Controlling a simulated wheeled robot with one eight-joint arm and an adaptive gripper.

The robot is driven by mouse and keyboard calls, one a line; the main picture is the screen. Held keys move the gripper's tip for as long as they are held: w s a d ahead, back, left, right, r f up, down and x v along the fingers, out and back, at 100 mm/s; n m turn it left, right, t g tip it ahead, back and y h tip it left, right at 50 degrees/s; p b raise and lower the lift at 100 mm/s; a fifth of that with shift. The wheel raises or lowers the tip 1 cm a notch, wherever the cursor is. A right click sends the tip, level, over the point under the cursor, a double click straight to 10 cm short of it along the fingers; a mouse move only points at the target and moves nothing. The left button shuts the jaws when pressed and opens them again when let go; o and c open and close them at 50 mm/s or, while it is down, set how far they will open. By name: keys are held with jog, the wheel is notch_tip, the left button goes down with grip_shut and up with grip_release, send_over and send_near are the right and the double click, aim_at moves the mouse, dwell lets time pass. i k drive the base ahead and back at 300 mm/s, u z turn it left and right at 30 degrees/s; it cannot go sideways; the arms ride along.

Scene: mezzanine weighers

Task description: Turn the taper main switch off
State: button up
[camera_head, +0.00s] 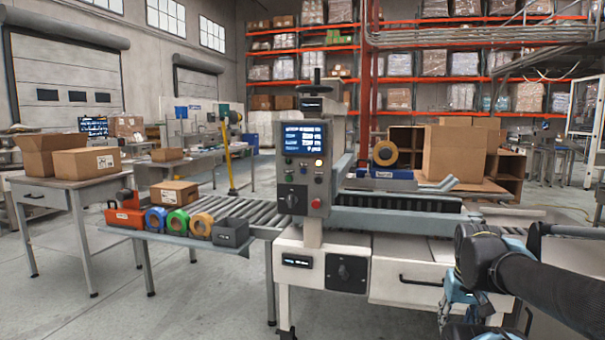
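The taper (313,180) stands mid-view over a roller conveyor. Its upright control panel (304,165) has a lit screen, several small buttons, a black rotary knob (291,201) and a red button (316,203). Lower down, on the white front of the base, a dark plate carries another black rotary switch (344,272). Which of the two knobs is the main switch I cannot read, and their settings are too small to tell. My dark arm reaches in from the lower right, apart from the taper. My gripper is not clearly visible there.
A side shelf left of the taper holds an orange tape dispenser (127,216), several coloured tape rolls and a grey bin (231,232). A table with cartons (88,163) stands at far left. A large carton (460,153) sits behind right. Floor is clear at lower left.

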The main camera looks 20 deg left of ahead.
aim_at(291, 199)
jog(key=u, duration=1.45)
jog(key=k, duration=0.9)
jog(key=z, duration=0.3)
jog(key=i, duration=1)
jog(key=u, duration=0.05)
